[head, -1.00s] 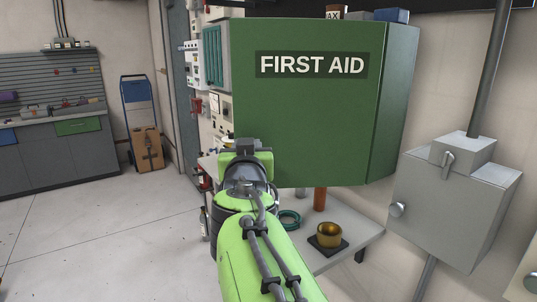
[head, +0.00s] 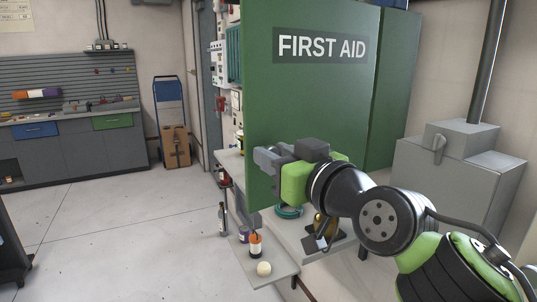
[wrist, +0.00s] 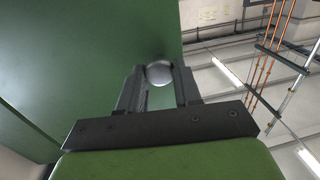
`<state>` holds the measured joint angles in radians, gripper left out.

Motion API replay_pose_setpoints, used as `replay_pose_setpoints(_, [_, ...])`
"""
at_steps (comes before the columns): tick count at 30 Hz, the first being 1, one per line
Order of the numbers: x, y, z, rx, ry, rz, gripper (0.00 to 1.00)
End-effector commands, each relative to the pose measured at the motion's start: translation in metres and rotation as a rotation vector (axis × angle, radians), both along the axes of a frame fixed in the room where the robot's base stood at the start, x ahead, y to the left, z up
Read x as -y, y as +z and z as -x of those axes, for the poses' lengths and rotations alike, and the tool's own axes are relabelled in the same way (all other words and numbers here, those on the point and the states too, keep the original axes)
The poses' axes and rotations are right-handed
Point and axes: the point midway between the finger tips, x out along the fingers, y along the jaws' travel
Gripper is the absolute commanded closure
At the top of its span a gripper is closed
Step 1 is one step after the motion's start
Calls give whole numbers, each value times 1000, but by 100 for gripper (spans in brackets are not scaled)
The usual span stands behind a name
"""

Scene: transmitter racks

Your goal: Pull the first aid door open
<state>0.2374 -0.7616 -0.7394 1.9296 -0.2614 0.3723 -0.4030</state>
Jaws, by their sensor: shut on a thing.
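The green first aid door (head: 310,105) carries a "FIRST AID" label in the head view. It stands at an angle to the green cabinet body (head: 396,90), its left edge swung out toward me. The cabinet's inside is hidden. My gripper (head: 268,157) is at the lower left of the door's front, near its free edge. In the wrist view my gripper (wrist: 159,90) is shut on a round silver knob (wrist: 159,73) against the green door panel (wrist: 90,60). The knob is hidden by the gripper in the head view.
A shelf (head: 262,270) with an orange bottle (head: 255,245) and a pale ball (head: 264,268) lies below the door. A grey metal box (head: 450,180) is at the right. Open floor (head: 130,230) lies to the left.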

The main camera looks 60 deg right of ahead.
Motion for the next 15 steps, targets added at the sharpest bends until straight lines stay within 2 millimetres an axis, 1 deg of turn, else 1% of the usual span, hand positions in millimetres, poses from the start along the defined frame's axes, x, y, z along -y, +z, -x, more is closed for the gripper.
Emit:
replay_pose_setpoints(4, [-1,1,4,2,11,0,100])
replay_pose_setpoints(14, [-1,1,3,1,11,0,100])
replay_pose_setpoints(15, [-1,1,3,1,11,0,61])
